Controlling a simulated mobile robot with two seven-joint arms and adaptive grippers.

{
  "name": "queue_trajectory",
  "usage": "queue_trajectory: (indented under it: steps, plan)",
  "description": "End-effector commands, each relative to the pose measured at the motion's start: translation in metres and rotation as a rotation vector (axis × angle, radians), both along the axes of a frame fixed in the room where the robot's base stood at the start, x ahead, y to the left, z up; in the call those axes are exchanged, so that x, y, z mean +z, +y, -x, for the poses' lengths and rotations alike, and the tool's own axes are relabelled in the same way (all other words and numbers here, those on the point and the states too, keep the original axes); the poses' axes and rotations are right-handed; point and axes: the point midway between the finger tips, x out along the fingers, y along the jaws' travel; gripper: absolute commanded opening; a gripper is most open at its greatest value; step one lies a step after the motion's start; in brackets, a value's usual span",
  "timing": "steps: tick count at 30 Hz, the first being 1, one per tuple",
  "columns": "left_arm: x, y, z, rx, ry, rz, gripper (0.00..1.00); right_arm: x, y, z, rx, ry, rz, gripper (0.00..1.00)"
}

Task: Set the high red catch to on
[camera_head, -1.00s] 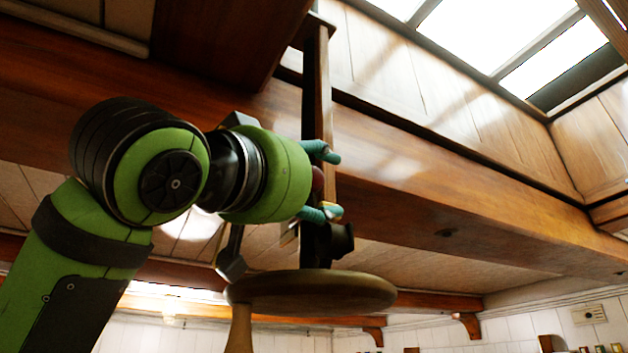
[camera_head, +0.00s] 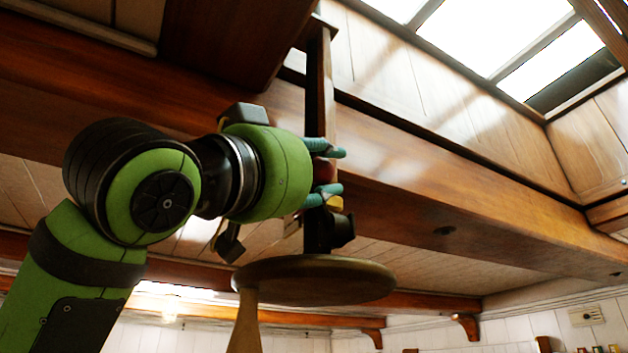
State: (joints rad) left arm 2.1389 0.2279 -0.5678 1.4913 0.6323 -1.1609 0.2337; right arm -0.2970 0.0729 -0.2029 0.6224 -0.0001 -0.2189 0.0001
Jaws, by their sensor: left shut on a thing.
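The high red catch (camera_head: 324,171) is on a dark upright post (camera_head: 319,85) near the middle of the head view. Only a small red part of it shows; my fingers and wrist hide the rest, so its setting cannot be read. My left gripper (camera_head: 331,171) comes in from the left and is shut on the red catch, one teal finger above it and one below. A small yellow piece (camera_head: 335,203) shows just under the lower finger. My right gripper is out of view.
A round wooden board (camera_head: 313,281) and a black block (camera_head: 343,231) are low on the post, under my gripper. A thick wooden beam (camera_head: 430,220) crosses behind. A skylight (camera_head: 480,35) is at upper right. Open space lies right of my fingers.

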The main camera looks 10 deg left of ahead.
Motion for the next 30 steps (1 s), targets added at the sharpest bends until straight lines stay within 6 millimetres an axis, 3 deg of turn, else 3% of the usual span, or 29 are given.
queue_trajectory:
  steps: [15,30]
  plan:
    - [-0.007,-0.003,0.013,0.011,-0.267,-0.174,0.0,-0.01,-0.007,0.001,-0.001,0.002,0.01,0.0]
    - [-0.008,-0.003,0.016,0.013,-0.31,-0.204,0.0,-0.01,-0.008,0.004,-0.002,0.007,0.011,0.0]
